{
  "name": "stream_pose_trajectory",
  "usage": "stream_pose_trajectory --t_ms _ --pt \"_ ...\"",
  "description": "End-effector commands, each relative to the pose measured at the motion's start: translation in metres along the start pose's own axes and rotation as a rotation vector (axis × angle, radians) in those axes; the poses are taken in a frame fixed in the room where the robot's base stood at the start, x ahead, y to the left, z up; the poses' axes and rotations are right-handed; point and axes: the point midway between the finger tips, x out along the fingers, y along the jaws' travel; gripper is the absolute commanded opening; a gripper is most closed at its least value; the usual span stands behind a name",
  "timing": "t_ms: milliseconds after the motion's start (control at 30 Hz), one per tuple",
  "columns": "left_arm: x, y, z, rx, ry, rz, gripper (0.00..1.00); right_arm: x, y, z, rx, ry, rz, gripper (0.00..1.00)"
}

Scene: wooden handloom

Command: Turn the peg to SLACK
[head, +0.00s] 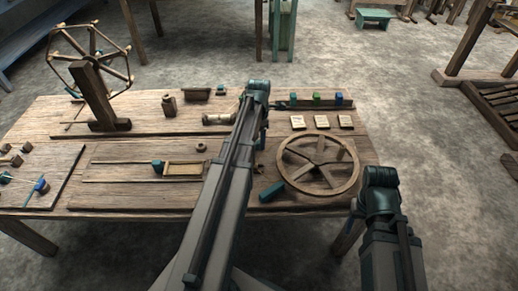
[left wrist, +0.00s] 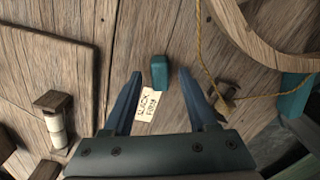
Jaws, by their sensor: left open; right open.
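The teal peg (left wrist: 159,72) shows in the left wrist view as a small upright block on the wooden board. A pale card (left wrist: 147,104) lettered SLACK and FIRM lies just beside it. My left gripper (left wrist: 164,80) is open, with its two blue fingers on either side of the peg and a gap at each side. In the head view my left arm's end (head: 258,92) is over the table and hides the peg. My right gripper (head: 378,182) is at the lower right, off the table's right edge. Its fingers are hard to make out, and it holds nothing visible.
A spoked wooden wheel (head: 319,163) lies right of my left arm. A yellow cord (left wrist: 204,60) runs close by my right finger in the wrist view. Three cards and a rack of coloured blocks (head: 316,98) are behind the wheel.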

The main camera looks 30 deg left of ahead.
Motion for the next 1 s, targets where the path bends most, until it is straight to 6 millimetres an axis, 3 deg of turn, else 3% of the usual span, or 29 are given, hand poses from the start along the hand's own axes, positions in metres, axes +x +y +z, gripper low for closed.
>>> stream_pose_trajectory --t_ms 100,467,767,1000 --pt "0.0144 0.0000 0.0000 0.000 0.000 0.000 0.58 0.0143 -0.0011 -0.0009 -0.001 0.000 0.001 0.62" --pt "0.0149 0.0000 0.0000 0.000 0.000 0.000 0.56 0.0148 -0.0010 -0.0009 -0.001 0.000 0.002 0.62" --pt "0.0150 0.0001 0.0000 0.000 0.000 0.000 0.02 0.0149 -0.0010 -0.0009 -0.001 0.000 0.002 0.62" --pt "0.0150 0.0001 0.0000 0.001 0.000 0.000 0.00 0.0149 -0.0010 -0.0009 -0.001 0.000 0.002 0.62"
